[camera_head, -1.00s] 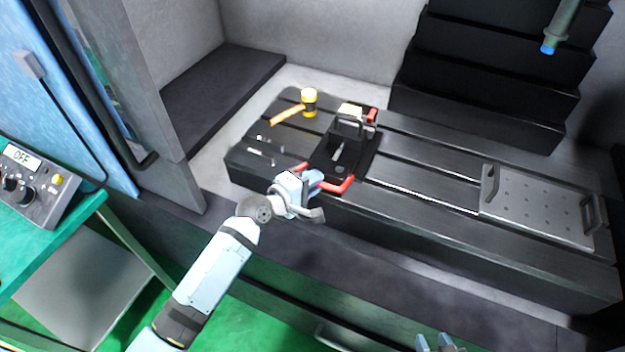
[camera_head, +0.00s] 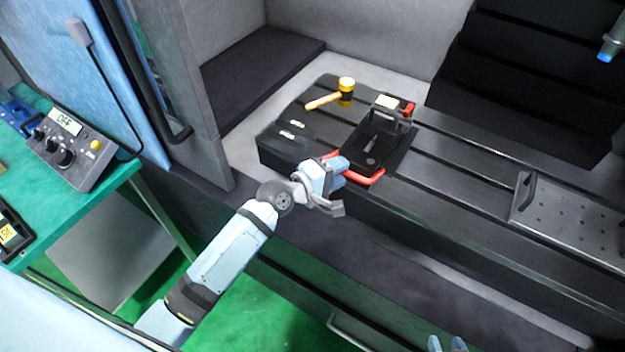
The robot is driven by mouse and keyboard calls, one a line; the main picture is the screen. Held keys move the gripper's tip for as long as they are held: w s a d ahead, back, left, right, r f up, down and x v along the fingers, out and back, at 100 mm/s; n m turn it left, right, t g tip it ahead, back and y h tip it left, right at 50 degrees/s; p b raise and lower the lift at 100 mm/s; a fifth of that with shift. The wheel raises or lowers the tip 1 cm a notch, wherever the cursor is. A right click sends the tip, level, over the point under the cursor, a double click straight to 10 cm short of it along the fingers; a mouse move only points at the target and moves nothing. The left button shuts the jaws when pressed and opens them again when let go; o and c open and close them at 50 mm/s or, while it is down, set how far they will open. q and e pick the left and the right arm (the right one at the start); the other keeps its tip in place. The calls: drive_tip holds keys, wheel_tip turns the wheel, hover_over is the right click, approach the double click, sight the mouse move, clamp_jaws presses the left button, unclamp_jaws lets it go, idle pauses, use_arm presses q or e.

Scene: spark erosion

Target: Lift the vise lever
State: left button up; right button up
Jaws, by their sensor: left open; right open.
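The vise (camera_head: 374,148) is a black block with a metal handle on top, standing on the slotted black machine table. Its red lever (camera_head: 364,180) sticks out at the near side, low and close to the table's front edge. My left gripper (camera_head: 342,186) is at the lever, its light-blue fingers overlapping it in the picture. The fingers are open, and I cannot tell whether they touch the lever. Part of the lever is hidden behind the gripper. My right gripper (camera_head: 447,344) shows only its fingertips at the bottom edge, open and away from the vise.
A perforated plate with handles (camera_head: 570,222) lies at the right. A control box (camera_head: 72,145) stands on the green bench at left. A blue-tipped nozzle (camera_head: 608,50) hangs at upper right.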

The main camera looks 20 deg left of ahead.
use_arm(q)
drive_tip(key=b+v, duration=0.1)
drive_tip(key=v, duration=1)
drive_tip(key=shift+s+a+b, duration=0.25)
drive_tip(key=shift+s+b, duration=0.05)
drive_tip(key=shift+s, duration=0.05)
drive_tip(key=s+f+m+g+y+p, duration=0.1)
drive_tip(key=s+f+m+y, duration=0.4)
drive_tip(key=s+f+m, duration=0.9)
wheel_tip(320, 180, down, 4)
drive_tip(key=shift+s+r+m+g+y, duration=0.1)
drive_tip(key=shift+s+m+g+y, duration=0.25)
drive_tip(key=shift+m+g, duration=0.2)
